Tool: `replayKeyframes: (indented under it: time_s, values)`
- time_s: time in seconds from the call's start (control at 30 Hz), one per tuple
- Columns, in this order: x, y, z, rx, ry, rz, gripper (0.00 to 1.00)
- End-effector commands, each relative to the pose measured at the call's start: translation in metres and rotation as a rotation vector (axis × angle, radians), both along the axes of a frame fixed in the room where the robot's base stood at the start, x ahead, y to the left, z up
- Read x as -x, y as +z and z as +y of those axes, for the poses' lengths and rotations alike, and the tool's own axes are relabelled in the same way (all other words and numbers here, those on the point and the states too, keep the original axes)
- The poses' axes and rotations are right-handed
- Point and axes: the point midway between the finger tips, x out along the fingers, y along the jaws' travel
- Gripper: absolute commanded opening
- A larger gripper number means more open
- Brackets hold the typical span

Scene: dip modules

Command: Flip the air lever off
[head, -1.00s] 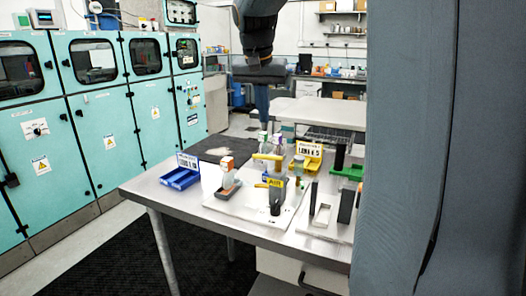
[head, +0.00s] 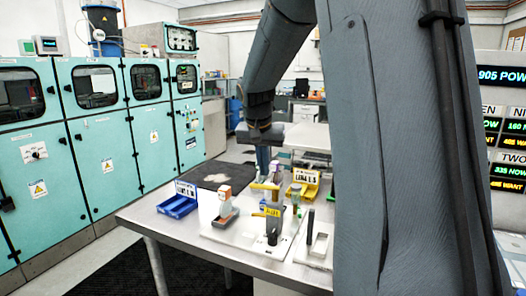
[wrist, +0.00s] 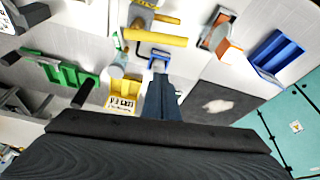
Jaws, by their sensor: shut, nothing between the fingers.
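In the wrist view the yellow lever (wrist: 155,37) is a bar near the top centre. My gripper (head: 263,168) points down just behind the lever in the head view. In the wrist view its dark fingers (wrist: 160,80) are together and hold nothing. Their tips appear close to a blue bracket (wrist: 153,54) beside the lever; I cannot tell whether they touch.
A blue bin (head: 178,205) stands to the left and a yellow bin (head: 305,183) behind. A white frame (head: 318,246) and green rack (wrist: 60,66) crowd the right. A dark mat (head: 214,175) lies behind.

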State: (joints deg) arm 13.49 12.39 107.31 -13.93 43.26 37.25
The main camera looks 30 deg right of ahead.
Motion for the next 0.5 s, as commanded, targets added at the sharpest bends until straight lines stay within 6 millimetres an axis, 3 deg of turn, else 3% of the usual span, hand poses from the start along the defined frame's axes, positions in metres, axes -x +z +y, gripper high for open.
replayKeyframes:
  time_s: [0.2, 0.5]
  values:
    - [0.020, -0.007, 0.018, 0.000, 0.001, 0.000, 0.00]
    - [0.028, -0.011, 0.025, 0.001, 0.000, -0.001, 0.00]
